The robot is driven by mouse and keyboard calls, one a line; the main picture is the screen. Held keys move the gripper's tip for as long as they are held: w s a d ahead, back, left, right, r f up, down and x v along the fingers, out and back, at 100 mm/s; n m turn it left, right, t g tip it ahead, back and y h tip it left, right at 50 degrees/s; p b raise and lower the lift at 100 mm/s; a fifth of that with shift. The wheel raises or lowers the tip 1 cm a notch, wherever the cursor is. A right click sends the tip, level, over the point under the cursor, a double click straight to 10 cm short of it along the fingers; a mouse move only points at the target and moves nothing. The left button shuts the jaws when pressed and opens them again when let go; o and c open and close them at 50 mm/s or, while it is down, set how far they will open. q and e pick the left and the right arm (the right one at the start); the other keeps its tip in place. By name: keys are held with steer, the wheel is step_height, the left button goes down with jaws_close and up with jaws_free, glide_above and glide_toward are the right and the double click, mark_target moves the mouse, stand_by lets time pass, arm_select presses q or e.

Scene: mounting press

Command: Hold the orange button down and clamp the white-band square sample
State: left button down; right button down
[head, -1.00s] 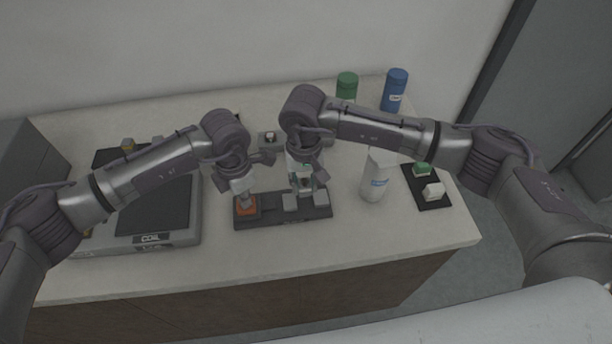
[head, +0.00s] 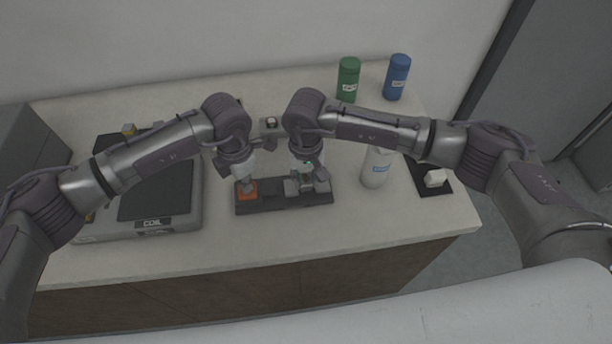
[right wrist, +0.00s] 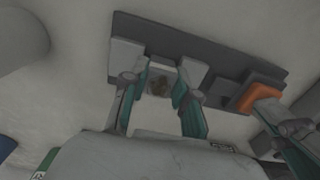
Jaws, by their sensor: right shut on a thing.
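The dark press (head: 300,203) lies on the counter, with an orange button (head: 247,191) at its left end and light grey jaw blocks (head: 291,187). My left gripper (head: 247,184) looks shut, its tip at the orange button; how far the button is pressed I cannot tell. My right gripper (right wrist: 157,88) is shut on a small square sample (right wrist: 158,83) with a brownish middle. In the right wrist view the sample is between the two jaw blocks; whether they touch it I cannot tell. Its white band is not clear.
A white bottle (head: 376,168) stands right of the press, near a black mat (head: 437,189) with a white block (head: 435,178). Green (head: 348,80) and blue (head: 397,78) bottles stand behind. A scale-like device (head: 187,221) is at left. The front counter is clear.

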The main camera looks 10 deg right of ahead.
steer(key=c, duration=0.8)
jaws_free()
arm_select(q)
steer(key=shift+f, duration=0.1)
arm_select(e)
step_height(320, 180, up, 12)
arm_select(q)
steer(key=shift+r+p, duration=0.35)
steer(key=shift+r, duration=0.5)
arm_select(e)
steer(key=shift+r, duration=0.3)
arm_select(q)
steer(key=shift+r, duration=0.35)
arm_select(e)
steer(key=shift+r, duration=0.1)
arm_select(q)
steer(key=shift+r, duration=0.4)
arm_select(e)
steer(key=shift+r, duration=0.15)
arm_select(q)
step_height(320, 180, up, 5)
steer(key=p, duration=0.2)
steer(key=shift+p, duration=0.35)
arm_select(e)
step_height(320, 180, up, 2)
steer(key=shift+r, duration=0.15)
